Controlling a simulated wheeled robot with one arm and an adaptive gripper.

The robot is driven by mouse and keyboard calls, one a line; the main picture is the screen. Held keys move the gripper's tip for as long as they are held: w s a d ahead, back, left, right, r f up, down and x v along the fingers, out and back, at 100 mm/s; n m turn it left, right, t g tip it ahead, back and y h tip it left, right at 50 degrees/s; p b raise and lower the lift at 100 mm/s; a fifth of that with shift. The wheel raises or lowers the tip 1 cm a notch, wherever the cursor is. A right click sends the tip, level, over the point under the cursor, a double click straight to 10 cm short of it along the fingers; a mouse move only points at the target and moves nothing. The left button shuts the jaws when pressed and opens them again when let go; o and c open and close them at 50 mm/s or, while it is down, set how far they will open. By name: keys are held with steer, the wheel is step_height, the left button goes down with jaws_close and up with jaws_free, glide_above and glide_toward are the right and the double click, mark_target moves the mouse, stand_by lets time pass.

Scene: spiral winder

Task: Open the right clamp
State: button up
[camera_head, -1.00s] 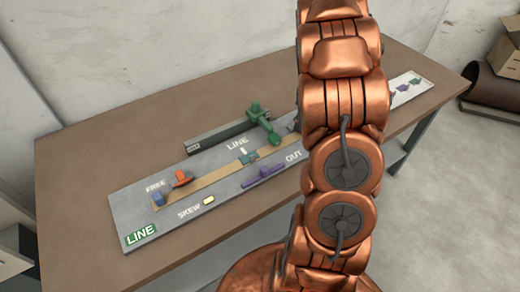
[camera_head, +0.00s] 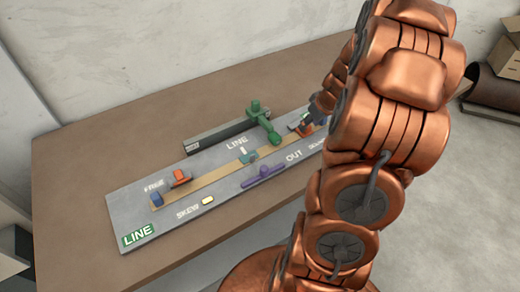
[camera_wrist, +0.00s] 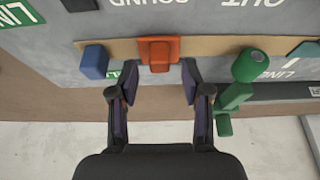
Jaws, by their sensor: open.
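The right clamp is orange (camera_wrist: 158,52) and sits on the tan strip (camera_wrist: 210,47) in the wrist view. It also shows, partly hidden by my arm, in the head view (camera_head: 306,130). My gripper (camera_wrist: 150,76) is open, with one finger to each side of the clamp's near end; I cannot tell whether they touch it. Nothing is held between the fingers. A second orange clamp (camera_head: 180,177) stands at the left end of the strip, by the word FREE.
A blue block (camera_wrist: 94,62) stands close beside the left finger. A green handle (camera_wrist: 236,92) is close to the right finger. A purple lever (camera_head: 263,176) and a teal piece (camera_head: 248,157) lie along the board. My arm hides the board's right end.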

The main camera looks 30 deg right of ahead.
steer(key=b+v, duration=0.1)
steer(key=v, duration=0.5)
steer(key=s+a+r+g+y, duration=0.1)
steer(key=s+a+r, duration=0.1)
steer(key=a, duration=1)
steer(key=s+a+r+g+p, duration=0.1)
steer(key=s+a+r+g, duration=0.1)
steer(key=a, duration=1)
steer(key=shift+s+a+r+n+y, duration=0.25)
steer(key=shift+s+r+y, duration=0.2)
steer(key=shift+s, duration=0.25)
steer(key=shift+d, duration=0.1)
